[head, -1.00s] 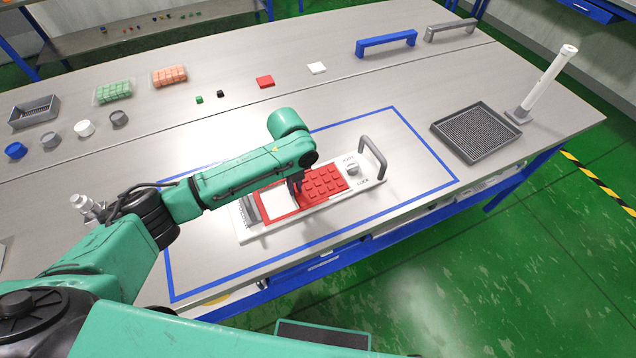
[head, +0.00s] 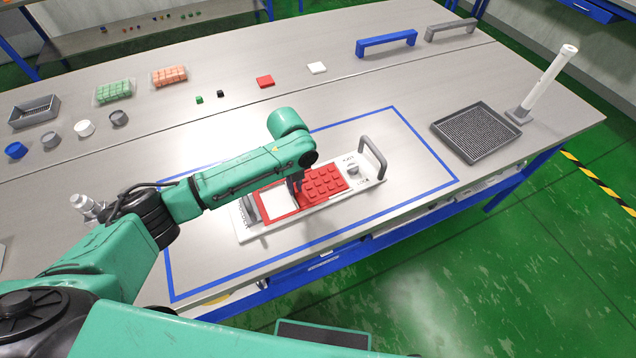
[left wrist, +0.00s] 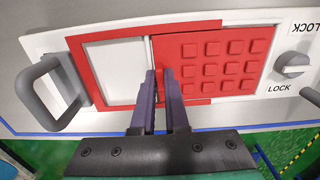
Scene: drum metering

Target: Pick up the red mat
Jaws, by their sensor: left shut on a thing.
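The red mat (head: 324,182), a panel with rows of raised square studs, lies in the right part of a red frame on a white fixture (head: 267,231). It also shows in the left wrist view (left wrist: 217,62). The frame's left opening shows a white surface. My left gripper (left wrist: 163,76) points down at the mat's left edge. Its dark fingers are shut on that edge, with a bit of red between them. In the head view, my arm partly hides this gripper (head: 297,188). My right gripper is not in view.
The fixture has a grey handle (head: 373,150) at its right end and a knob (head: 352,169) marked LOCK. A blue outline surrounds it on the table.

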